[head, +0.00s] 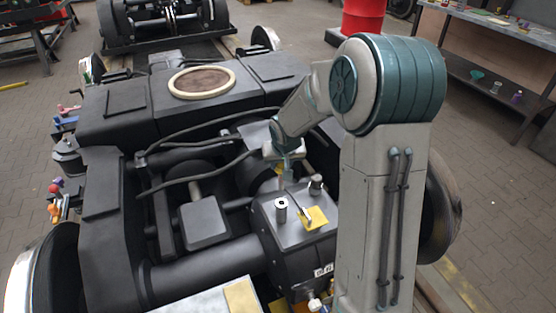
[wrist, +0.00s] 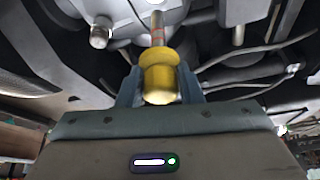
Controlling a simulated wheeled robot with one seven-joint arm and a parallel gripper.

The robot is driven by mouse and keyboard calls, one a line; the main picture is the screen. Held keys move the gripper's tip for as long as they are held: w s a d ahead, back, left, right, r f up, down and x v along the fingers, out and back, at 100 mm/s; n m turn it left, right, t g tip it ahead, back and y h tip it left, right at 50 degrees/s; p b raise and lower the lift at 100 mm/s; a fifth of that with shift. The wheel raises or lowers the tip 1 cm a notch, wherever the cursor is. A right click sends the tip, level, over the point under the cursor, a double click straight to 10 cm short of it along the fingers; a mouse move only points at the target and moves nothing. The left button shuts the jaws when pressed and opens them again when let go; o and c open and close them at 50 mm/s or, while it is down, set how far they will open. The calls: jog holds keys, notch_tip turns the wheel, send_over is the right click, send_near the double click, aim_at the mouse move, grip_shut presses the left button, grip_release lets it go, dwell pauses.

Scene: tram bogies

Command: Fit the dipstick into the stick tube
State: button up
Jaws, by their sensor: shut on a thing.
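My gripper (head: 287,165) is above the grey gearbox top. In the wrist view it (wrist: 160,88) is shut on the yellow grip of the dipstick (wrist: 159,76). The dipstick's thin rod, with a reddish band, points away from the fingers toward the grey housing; its tip cannot be made out. The stick tube, a short upright metal tube with a dark opening (head: 281,212), stands on the gearbox top, below and slightly left of my gripper. A short metal cylinder (wrist: 101,33) shows left of the rod in the wrist view; I cannot tell whether it is that tube.
A second short fitting (head: 316,187) and a yellow patch (head: 314,218) are on the gearbox top (head: 298,236). Dark hoses (head: 205,178) cross the bogie frame left of my gripper. A workbench (head: 500,32) stands at the back right.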

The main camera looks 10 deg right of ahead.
jog(key=shift+d, duration=0.3)
jog(key=b, duration=0.5)
send_over(281, 200)
jog(key=s, duration=0.2)
jog(key=f, duration=0.5)
jog(key=shift+w+a, duration=0.1)
jog(key=shift+w, duration=0.1)
jog(key=shift+f+b, duration=0.3)
jog(key=shift+f, duration=0.1)
jog(key=shift+f+b, duration=4.8)
jog(key=shift+f, duration=0.25)
jog(key=o, duration=1.3)
jog(key=shift+c, duration=0.2)
